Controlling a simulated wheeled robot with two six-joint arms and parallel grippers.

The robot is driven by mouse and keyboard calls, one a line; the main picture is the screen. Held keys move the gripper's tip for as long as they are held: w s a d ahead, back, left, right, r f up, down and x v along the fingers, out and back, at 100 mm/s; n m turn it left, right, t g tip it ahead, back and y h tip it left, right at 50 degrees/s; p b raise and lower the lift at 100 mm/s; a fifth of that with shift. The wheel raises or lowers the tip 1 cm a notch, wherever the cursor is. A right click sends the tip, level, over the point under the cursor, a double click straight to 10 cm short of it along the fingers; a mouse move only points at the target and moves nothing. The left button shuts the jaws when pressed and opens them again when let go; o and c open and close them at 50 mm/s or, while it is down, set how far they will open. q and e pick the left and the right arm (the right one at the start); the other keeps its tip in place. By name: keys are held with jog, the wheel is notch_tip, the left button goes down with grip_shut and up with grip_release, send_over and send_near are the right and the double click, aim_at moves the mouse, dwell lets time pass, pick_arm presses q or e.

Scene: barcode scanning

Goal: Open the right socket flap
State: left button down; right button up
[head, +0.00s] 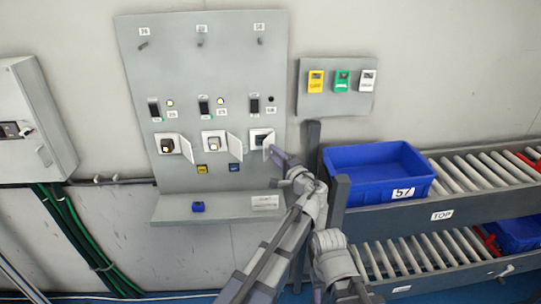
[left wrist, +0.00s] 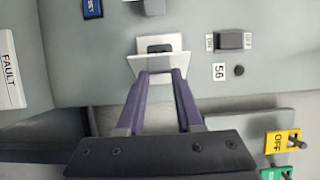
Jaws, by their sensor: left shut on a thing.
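The right socket (head: 257,136) is on the grey wall panel, below the switch labelled 56. Its white flap (head: 267,142) stands partly swung out on its right side, with the dark socket behind it showing. In the left wrist view the flap (left wrist: 150,63) tilts out from the panel, and the dark socket opening (left wrist: 157,46) shows above it. My left gripper (head: 276,153) is at the flap, and its purple fingers (left wrist: 163,76) are shut on the flap's outer edge. My right gripper is not in view.
The left socket (head: 167,146) and middle socket (head: 208,144) have their flaps open. A small panel with coloured tags (head: 342,81) and a blue crate (head: 372,166) on rollers stand to the right.

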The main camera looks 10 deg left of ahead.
pick_arm(q)
jog(key=shift+w+d+r, duration=0.1)
jog(key=shift+w+d, duration=0.25)
jog(key=shift+d, duration=0.05)
jog(key=c, duration=0.8)
grip_release()
jog(key=shift+o, duration=1.2)
jog(key=shift+s+a, duration=0.1)
